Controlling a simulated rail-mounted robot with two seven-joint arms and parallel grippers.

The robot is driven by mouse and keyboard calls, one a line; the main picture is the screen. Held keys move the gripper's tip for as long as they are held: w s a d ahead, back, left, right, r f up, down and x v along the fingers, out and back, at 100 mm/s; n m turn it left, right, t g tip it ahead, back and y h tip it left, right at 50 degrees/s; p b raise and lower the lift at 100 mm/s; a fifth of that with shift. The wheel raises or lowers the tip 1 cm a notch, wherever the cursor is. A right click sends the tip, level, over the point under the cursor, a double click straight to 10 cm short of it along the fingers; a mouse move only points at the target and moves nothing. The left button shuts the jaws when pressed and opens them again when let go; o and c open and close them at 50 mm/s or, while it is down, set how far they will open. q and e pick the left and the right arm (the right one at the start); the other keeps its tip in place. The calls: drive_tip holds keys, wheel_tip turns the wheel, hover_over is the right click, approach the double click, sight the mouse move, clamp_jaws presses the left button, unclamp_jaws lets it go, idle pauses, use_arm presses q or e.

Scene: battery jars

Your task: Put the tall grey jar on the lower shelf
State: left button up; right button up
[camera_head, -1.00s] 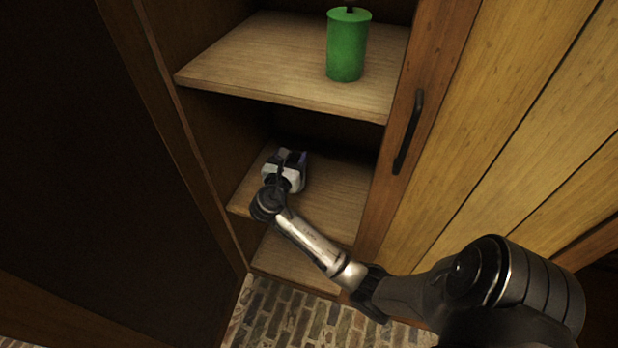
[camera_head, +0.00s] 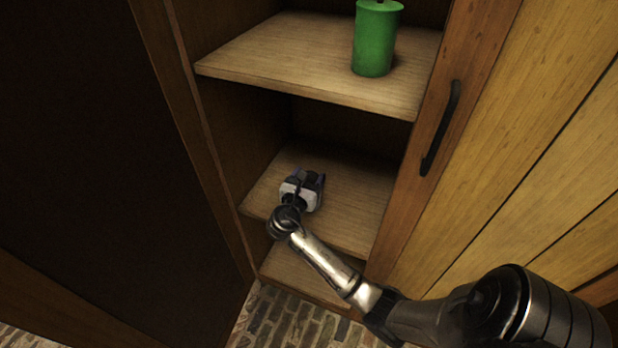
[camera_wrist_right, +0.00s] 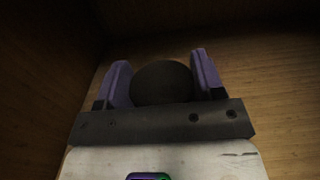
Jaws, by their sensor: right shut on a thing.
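My right gripper (camera_head: 312,180) reaches into the cabinet's middle compartment, low over the shelf board (camera_head: 350,205) below the green jar's shelf. In the right wrist view its two purple fingers are shut on a dark round thing (camera_wrist_right: 162,82), seen from its top end. This looks like the grey jar, but its height and exact colour cannot be told. Its dark top also shows between the fingers in the head view (camera_head: 311,177). Whether its bottom touches the shelf is hidden by the gripper. My left gripper is not in view.
A green jar (camera_head: 374,40) stands upright on the upper shelf (camera_head: 290,62). The cabinet's left wall is close to my right gripper. A wooden door with a black handle (camera_head: 440,128) is at the right. Bare board lies right of the gripper.

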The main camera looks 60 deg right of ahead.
drive_tip(key=o, duration=1.2)
drive_tip(key=shift+c, duration=0.2)
drive_tip(key=shift+o, duration=1.4)
